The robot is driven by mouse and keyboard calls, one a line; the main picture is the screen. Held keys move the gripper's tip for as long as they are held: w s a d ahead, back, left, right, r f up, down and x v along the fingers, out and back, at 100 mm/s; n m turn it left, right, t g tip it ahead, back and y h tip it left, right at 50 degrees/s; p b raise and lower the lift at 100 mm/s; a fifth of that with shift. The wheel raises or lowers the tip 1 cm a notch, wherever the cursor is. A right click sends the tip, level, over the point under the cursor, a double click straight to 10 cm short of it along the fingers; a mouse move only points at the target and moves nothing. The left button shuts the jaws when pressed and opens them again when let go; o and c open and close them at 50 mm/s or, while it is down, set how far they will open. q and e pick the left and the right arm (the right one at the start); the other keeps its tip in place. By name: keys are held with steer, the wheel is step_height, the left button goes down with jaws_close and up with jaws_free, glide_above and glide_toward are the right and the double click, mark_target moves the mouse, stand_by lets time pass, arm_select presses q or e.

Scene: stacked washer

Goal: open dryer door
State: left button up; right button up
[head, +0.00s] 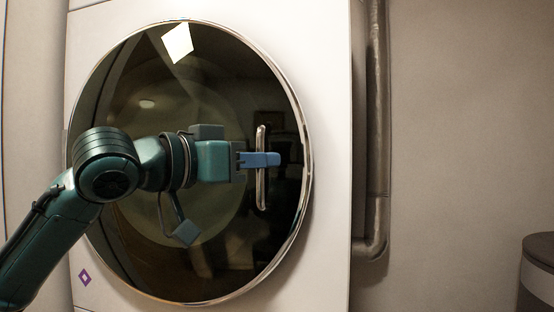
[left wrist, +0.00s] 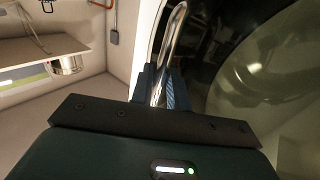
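The dryer door (head: 215,265) is a large round dark glass door with a silver rim, on a white front panel. It looks closed against the panel. Its upright silver bar handle (head: 261,190) is on the right side of the glass. My left gripper (head: 262,159) reaches in from the left, its blue fingers across the middle of the handle. In the left wrist view the handle (left wrist: 172,38) runs between the two fingers (left wrist: 160,88), which look closed on it with no clear gap. The finger behind the handle is hidden in the head view. My right gripper is not in view.
A vertical grey pipe (head: 377,110) runs along the wall to the right of the machine and bends in at the bottom. A dark round-topped object (head: 540,250) stands at the lower right.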

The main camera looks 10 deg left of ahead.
arm_select(q)
steer(key=shift+w+d, duration=0.2)
steer(key=shift+w, duration=0.1)
steer(key=shift+s, duration=0.1)
steer(key=shift+c, duration=0.4)
jaws_close()
